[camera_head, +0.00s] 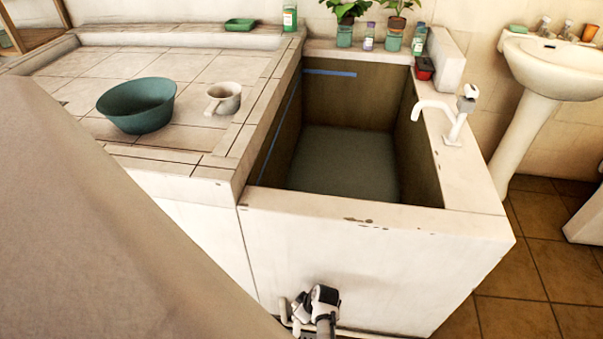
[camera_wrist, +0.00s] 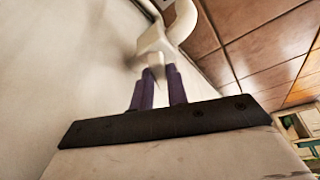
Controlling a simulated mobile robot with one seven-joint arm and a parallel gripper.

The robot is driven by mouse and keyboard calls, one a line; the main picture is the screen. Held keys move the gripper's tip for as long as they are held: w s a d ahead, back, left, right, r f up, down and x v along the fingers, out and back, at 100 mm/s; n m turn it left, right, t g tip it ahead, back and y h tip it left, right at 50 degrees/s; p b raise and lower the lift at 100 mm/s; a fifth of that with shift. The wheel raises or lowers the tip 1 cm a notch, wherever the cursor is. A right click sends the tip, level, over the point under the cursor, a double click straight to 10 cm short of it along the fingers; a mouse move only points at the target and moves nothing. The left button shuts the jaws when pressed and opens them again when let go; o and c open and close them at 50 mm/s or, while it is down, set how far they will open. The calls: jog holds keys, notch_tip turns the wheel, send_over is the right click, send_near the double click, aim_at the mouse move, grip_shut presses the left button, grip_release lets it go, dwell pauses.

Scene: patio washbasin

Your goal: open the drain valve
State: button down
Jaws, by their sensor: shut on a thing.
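The drain valve (camera_wrist: 155,38) is white and sits on a white pipe low on the basin's front wall. In the wrist view its narrow handle lies between the two purple fingers of my gripper (camera_wrist: 160,74), which is shut on it. In the head view my gripper (camera_head: 300,306) is at the foot of the front wall, and a bit of the white pipe (camera_head: 286,318) shows beside it. The handle is hidden there by my gripper. The washbasin (camera_head: 375,255) is a white block with a deep tub holding greenish water (camera_head: 345,162).
A tiled counter (camera_head: 75,70) on the left carries a teal bowl (camera_head: 137,108) and a cup (camera_head: 222,99). A white faucet (camera_head: 450,120) stands on the right rim. A pedestal sink (camera_head: 555,68) stands farther right. The tiled floor (camera_head: 540,265) at right is clear.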

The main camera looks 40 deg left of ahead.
jog(key=shift+w+n+g+b, duration=0.15)
jog(key=shift+n+g+b, duration=0.25)
jog(key=shift+n, duration=0.8)
jog(key=c, duration=1.4)
grip_release()
jog(key=p+v, duration=0.1)
jog(key=v, duration=1.2)
jog(key=shift+w+r, duration=0.1)
jog(key=shift+r, duration=0.3)
